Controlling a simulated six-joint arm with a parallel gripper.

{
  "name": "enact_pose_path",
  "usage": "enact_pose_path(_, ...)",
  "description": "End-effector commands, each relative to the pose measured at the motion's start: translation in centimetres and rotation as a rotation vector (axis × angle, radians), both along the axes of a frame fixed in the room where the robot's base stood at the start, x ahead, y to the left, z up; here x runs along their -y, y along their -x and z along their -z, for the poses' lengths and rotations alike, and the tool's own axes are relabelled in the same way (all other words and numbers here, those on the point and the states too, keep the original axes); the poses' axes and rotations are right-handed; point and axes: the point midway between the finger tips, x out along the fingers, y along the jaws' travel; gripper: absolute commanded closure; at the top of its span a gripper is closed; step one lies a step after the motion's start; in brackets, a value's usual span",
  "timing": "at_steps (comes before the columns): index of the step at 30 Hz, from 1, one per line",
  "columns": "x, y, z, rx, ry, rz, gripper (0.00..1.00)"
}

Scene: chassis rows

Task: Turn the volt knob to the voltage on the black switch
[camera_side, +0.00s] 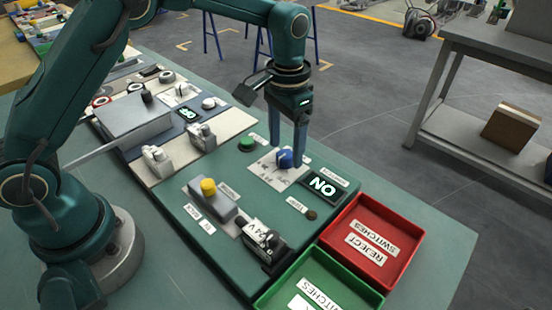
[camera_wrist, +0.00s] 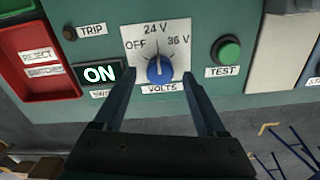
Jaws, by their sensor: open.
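The blue volt knob (camera_wrist: 160,70) sits on a white dial plate marked OFF, 24 V and 36 V. Its white pointer line looks aimed up, about at 24 V. The knob also shows in the side view (camera_side: 285,158). My gripper (camera_wrist: 160,88) is open, with one finger on each side of the knob; I cannot tell whether they touch it. In the side view my gripper (camera_side: 288,150) points down over the dial. The black switch (camera_side: 262,238) is at the panel's near edge, with a small white label that seems to read 24 V.
A lit ON display (camera_side: 322,187) is beside the dial. A green TEST button (camera_side: 247,144) and a yellow-topped grey block (camera_side: 208,188) are on the panel. A red reject tray (camera_side: 385,265) and a green switches tray (camera_side: 340,275) lie at its near right.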

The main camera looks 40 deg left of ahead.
Motion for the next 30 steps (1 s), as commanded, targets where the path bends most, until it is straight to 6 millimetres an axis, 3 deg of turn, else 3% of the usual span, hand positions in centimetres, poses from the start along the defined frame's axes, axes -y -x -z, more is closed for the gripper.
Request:
enact_pose_path(9, 0.0, -0.1, -3.9, 0.005, 0.001, 0.0, 0.26)
enact_pose_path(22, -0.2, -0.2, -5.0, 0.022, 0.003, -0.006, 0.26)
enact_pose_path(26, -0.7, -0.2, -8.0, 0.092, 0.014, -0.021, 0.26)
enact_pose_path(30, -1.8, 1.6, -11.8, 0.171, 0.024, -0.045, 0.26)
